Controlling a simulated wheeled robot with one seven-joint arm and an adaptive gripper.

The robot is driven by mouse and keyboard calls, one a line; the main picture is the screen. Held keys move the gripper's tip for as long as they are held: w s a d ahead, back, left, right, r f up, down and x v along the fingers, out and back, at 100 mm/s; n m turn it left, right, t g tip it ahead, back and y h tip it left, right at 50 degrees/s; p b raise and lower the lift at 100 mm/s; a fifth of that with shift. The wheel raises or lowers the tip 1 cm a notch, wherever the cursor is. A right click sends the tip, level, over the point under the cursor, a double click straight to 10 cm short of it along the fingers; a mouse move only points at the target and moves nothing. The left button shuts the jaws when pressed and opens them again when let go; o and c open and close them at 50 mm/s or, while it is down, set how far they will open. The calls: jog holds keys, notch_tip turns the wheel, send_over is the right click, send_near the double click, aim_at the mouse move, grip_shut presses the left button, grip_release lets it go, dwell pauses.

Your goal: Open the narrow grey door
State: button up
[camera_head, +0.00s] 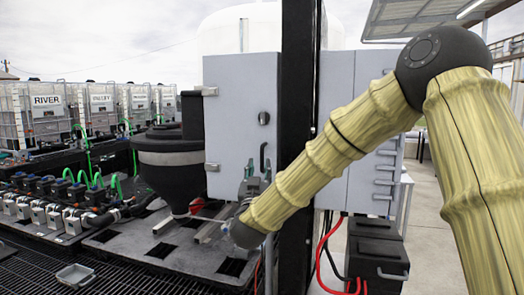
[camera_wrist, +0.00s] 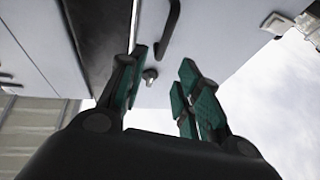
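A tall grey door (camera_head: 235,125) stands left of a black post; it also shows in the wrist view (camera_wrist: 225,35). It looks shut, with hinges on its left side in the head view. It has a dark vertical handle (camera_head: 264,158), seen as a black bar in the wrist view (camera_wrist: 171,28). A small silver round fitting (camera_wrist: 150,76) shows between my fingers in the wrist view. My gripper (camera_head: 250,185) is in front of the door's lower right part, near the handle. In the wrist view my gripper (camera_wrist: 162,82) is open, with nothing between its teal pads; contact cannot be told.
A black post (camera_head: 297,120) stands beside the door's right edge. More grey cabinet panels (camera_head: 365,125) stand right of it. A black hopper (camera_head: 170,160) stands close in front of the door's left side. A black box (camera_head: 376,250) with red hoses sits low right.

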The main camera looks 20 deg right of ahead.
aim_at(262, 153)
jog(key=p+x, duration=0.4)
jog(key=x, duration=0.6)
jog(key=shift+f, duration=0.1)
grip_shut()
